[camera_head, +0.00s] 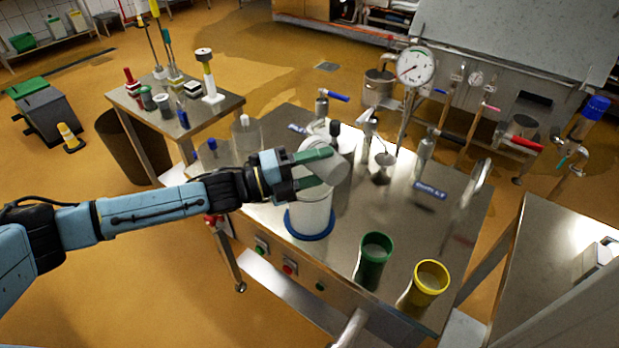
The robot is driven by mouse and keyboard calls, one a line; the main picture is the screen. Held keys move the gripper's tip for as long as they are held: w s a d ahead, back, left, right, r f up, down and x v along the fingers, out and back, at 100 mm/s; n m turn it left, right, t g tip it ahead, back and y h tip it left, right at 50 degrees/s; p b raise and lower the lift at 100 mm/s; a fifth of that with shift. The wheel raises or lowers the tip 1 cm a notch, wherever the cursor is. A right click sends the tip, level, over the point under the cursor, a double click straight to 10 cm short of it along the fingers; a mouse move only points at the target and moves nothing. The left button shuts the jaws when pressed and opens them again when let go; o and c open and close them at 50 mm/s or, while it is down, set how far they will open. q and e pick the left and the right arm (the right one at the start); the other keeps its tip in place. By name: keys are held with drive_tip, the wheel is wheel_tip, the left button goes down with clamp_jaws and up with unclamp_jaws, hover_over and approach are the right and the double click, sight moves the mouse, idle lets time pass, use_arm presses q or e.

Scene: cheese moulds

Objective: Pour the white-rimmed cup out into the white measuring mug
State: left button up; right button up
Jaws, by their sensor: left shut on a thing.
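My left gripper (318,169) is shut on the white-rimmed cup (338,166), a pale grey cup partly covered by the gripper fingers. The cup looks tilted and is held at the top of the white measuring mug (311,216), overlapping it in the picture. The mug stands upright on the steel table with a blue ring (310,235) around its base. The mug's mouth is hidden behind the gripper and cup, and I cannot see any flow between them. My right gripper is not in view.
A green cup (375,252) and a yellow-rimmed cup (429,280) stand at the table's front right. Taps (425,153) and a dial gauge (416,66) stand behind. Clear containers (246,137) are at the back left. The tabletop (400,215) right of the mug is fairly clear.

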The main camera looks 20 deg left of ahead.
use_arm(q)
drive_tip(key=shift+w+a+r+n+t+h, duration=0.2)
drive_tip(key=shift+r+n+t, duration=0.15)
drive_tip(key=shift+n, duration=0.55)
drive_tip(key=shift+w+a+r+n+t+h, duration=0.1)
drive_tip(key=shift+a+r+n+t+h, duration=0.15)
drive_tip(key=shift+n, duration=0.65)
idle(0.4)
drive_tip(key=shift+w+a+r+n+t, duration=0.2)
drive_tip(key=shift+n+t, duration=0.15)
drive_tip(key=shift+n, duration=0.4)
drive_tip(key=shift+w+a+r+n+t, duration=0.15)
drive_tip(key=shift+n+t, duration=0.25)
drive_tip(key=shift+n, duration=0.4)
drive_tip(key=shift+w+a+r+n+t, duration=0.15)
drive_tip(key=shift+a+n+t, duration=0.15)
drive_tip(key=shift+n, duration=0.45)
drive_tip(key=shift+w+a+f+n+t+y+b, duration=0.15)
drive_tip(key=shift+f+n+t+y+b, duration=0.15)
drive_tip(key=shift+n, duration=0.3)
drive_tip(key=shift+w+a+f+n+t+y+b, duration=0.1)
drive_tip(key=shift+a+f+n+t+b, duration=0.1)
drive_tip(key=shift+f+n+t, duration=0.3)
drive_tip(key=shift+d+r, duration=0.1)
drive_tip(key=shift+r, duration=0.1)
idle(0.7)
